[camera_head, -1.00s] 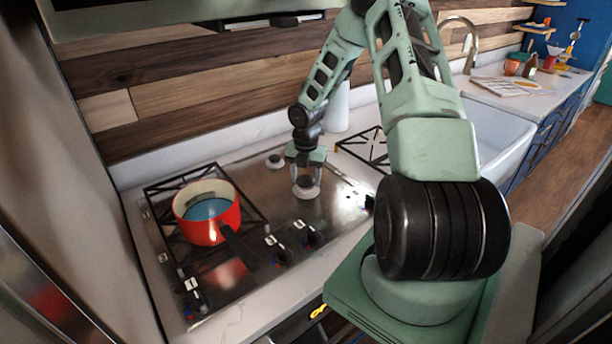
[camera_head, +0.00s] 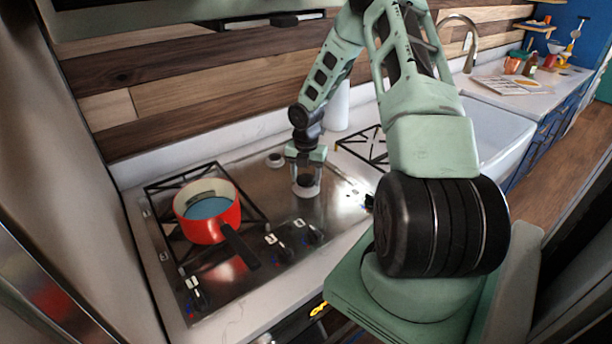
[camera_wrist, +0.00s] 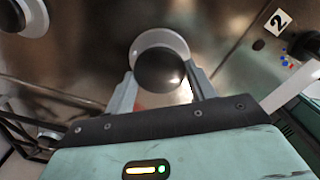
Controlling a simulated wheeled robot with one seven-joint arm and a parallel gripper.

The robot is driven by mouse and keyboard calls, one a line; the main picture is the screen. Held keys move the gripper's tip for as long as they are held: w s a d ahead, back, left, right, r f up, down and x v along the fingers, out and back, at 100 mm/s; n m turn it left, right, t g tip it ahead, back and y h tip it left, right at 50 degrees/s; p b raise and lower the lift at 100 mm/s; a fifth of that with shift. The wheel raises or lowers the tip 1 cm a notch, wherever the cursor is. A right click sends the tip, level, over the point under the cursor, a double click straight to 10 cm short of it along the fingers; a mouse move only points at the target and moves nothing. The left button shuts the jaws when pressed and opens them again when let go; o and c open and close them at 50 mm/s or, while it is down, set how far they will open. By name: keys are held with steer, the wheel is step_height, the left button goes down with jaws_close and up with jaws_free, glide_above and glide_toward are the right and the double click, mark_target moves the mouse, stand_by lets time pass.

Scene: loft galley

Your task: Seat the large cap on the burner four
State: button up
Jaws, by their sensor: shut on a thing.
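My gripper (camera_head: 305,172) is over the middle of the steel cooktop, pointing down. In the wrist view its two fingers (camera_wrist: 160,90) are shut on a round dark cap (camera_wrist: 160,72). The cap also shows between the fingers in the head view (camera_head: 305,180). A pale round burner base (camera_wrist: 158,38) shows beyond and beneath the cap; it shows in the head view too (camera_head: 305,192). The cap covers much of the base, off centre in the wrist view. I cannot tell whether they touch. No number four is readable on this burner.
A red pot (camera_head: 207,228) with a dark handle stands on a black grate (camera_head: 165,185) at left. Another burner (camera_head: 275,159) is behind. A label "2" (camera_wrist: 278,21) and knobs (camera_head: 313,234) lie along the front. Another grate (camera_head: 365,147) is at right.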

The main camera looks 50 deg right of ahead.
steer(key=shift+f, duration=0.55)
stand_by(1.0)
steer(key=o, duration=1.1)
steer(key=shift+r+p, duration=0.2)
steer(key=shift+p, duration=0.15)
steer(key=shift+r+p, duration=3.35)
steer(key=shift+p, duration=0.1)
steer(key=shift+s, duration=0.1)
